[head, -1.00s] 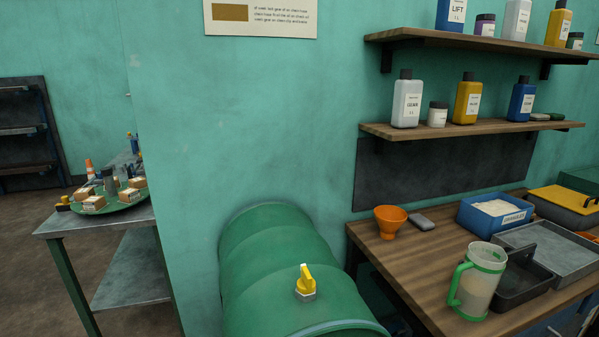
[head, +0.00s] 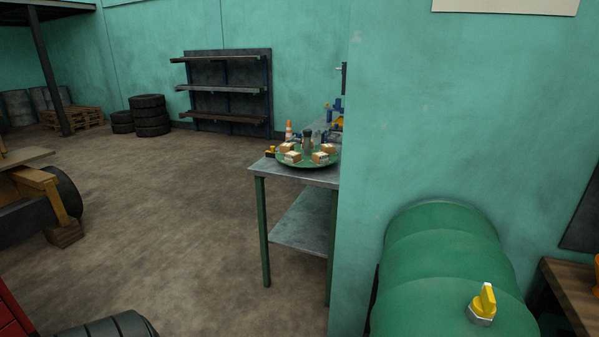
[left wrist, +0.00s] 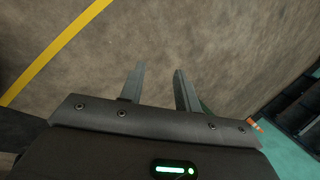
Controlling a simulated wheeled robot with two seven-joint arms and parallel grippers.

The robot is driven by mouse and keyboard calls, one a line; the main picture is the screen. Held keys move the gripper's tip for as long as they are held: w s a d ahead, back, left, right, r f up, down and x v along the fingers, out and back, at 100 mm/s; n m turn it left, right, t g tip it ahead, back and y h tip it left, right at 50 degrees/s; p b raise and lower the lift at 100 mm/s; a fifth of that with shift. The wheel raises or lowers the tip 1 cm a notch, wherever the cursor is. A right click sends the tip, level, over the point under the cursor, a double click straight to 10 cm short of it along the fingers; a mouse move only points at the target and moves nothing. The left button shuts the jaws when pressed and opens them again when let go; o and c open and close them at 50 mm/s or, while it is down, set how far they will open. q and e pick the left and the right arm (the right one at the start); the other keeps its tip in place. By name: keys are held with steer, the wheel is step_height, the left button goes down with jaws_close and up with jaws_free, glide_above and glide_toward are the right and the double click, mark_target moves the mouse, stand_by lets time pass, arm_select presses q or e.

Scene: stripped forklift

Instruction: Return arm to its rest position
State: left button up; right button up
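My left gripper (left wrist: 158,88) shows in the left wrist view. Its two fingers stand apart with nothing between them, over bare brown floor. Neither of my arms shows in the head view. My right gripper is not in any view.
A green drum (head: 440,240) with a yellow valve (head: 483,302) stands at the right by the teal wall. A metal table (head: 262,168) holds a round green tray (head: 305,164) with small boxes. Tyres (head: 151,116) and a wall shelf (head: 222,88) stand behind. Open floor (head: 170,200) lies in the middle.

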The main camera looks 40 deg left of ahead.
arm_select(q)
steer(key=s+d+f+n+h, duration=0.1)
steer(key=d+f, duration=0.3)
steer(key=d, duration=1.5)
steer(key=s+d+f+n+h, duration=0.1)
steer(key=d+f+h, duration=0.3)
steer(key=d, duration=1.4)
steer(key=shift+s+d+f, duration=0.4)
steer(key=shift+f, duration=0.3)
